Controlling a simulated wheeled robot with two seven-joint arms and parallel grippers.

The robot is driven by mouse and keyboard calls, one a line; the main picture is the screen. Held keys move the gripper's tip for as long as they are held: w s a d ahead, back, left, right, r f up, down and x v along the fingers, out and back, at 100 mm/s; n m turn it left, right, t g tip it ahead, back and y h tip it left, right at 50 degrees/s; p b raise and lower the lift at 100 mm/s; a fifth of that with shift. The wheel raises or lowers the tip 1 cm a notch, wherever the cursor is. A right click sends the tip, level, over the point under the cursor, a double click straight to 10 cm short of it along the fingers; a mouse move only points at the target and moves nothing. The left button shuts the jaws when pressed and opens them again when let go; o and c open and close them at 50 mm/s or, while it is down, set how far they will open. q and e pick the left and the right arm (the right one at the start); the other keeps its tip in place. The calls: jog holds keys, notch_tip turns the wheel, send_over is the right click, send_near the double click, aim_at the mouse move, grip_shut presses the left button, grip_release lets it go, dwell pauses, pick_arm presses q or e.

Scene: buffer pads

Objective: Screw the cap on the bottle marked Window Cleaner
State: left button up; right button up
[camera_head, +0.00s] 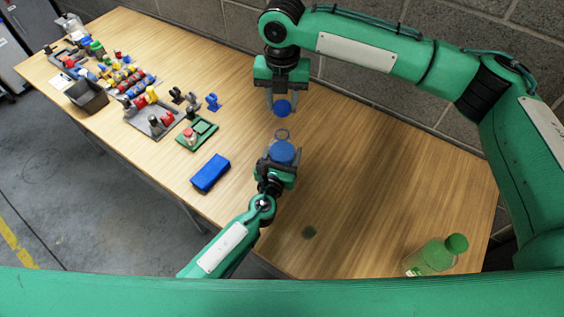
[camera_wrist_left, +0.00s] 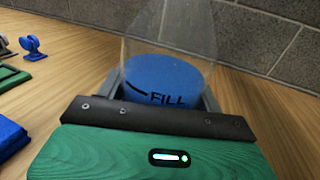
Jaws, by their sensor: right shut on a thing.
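A clear bottle with blue liquid (camera_head: 282,152) stands upright near the table's middle, its round open neck facing up. In the left wrist view the bottle (camera_wrist_left: 165,80) shows the word FILL by a dark line; no Window Cleaner label is readable. My left gripper (camera_head: 279,165) is shut around the bottle's lower part, one finger on each side. My right gripper (camera_head: 282,102) points down and is shut on a blue cap (camera_head: 283,108). The cap is apart from the bottle, just above and behind its neck in the head view.
A green bottle with a green cap (camera_head: 436,254) stands at the table's right front. A blue block (camera_head: 210,173) and a green board (camera_head: 197,134) lie left of my left gripper. Trays and small parts fill the far left. The table's right middle is clear.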

pick_arm(q)
jog(key=c, duration=0.4)
jog(key=shift+c, duration=0.2)
pick_arm(e)
send_over(282, 130)
jog(key=shift+f, duration=2.5)
jog(key=shift+f, duration=0.1)
jog(key=shift+f, duration=0.75)
jog(key=shift+f, duration=0.55)
